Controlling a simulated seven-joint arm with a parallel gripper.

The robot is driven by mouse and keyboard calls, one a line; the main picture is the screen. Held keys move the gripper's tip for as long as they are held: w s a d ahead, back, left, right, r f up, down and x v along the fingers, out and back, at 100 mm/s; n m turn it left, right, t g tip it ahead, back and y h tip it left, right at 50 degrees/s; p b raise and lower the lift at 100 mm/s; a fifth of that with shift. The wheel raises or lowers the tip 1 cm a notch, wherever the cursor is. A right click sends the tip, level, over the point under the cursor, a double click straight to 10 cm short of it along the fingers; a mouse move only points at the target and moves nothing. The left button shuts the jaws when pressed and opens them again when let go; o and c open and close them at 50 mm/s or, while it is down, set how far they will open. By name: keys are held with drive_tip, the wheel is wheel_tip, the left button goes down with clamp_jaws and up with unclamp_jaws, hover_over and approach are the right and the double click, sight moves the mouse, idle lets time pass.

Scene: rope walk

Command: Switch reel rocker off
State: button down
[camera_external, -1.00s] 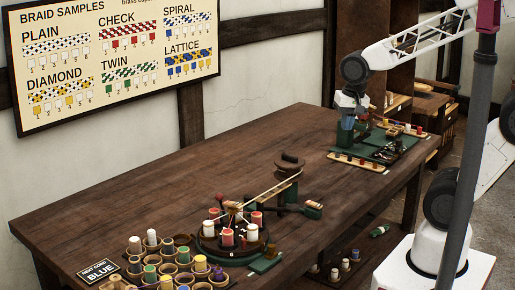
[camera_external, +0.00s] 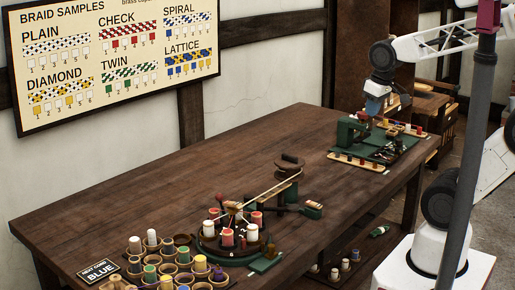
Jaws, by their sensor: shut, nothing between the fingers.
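My gripper (camera_external: 373,115) is at the back right, over the green machine (camera_external: 350,133) on its green base. Its fingertips are too small to make out clearly, and I cannot tell if they touch anything. A small red part shows close beside the fingertips on the machine. I cannot pick out the reel rocker for certain or read its position. The round braiding stand (camera_external: 232,252) with red and white bobbins stands at the front, with a tan arm reaching to a dark reel (camera_external: 290,163).
Cups with coloured spools (camera_external: 165,255) crowd the front left, beside a "NEXT CORD BLUE" sign (camera_external: 98,271). A spool strip (camera_external: 354,161) lies before the green machine.

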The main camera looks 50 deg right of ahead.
drive_tip(key=c, duration=1.1)
unclamp_jaws()
drive_tip(key=shift+o, duration=0.7)
drive_tip(key=shift+w, duration=0.15)
drive_tip(key=g, duration=0.3)
hover_over(314, 203)
wheel_tip(314, 203, down, 20)
drive_tip(key=shift+r, duration=0.15)
drive_tip(key=shift+f, duration=3.9)
clamp_jaws()
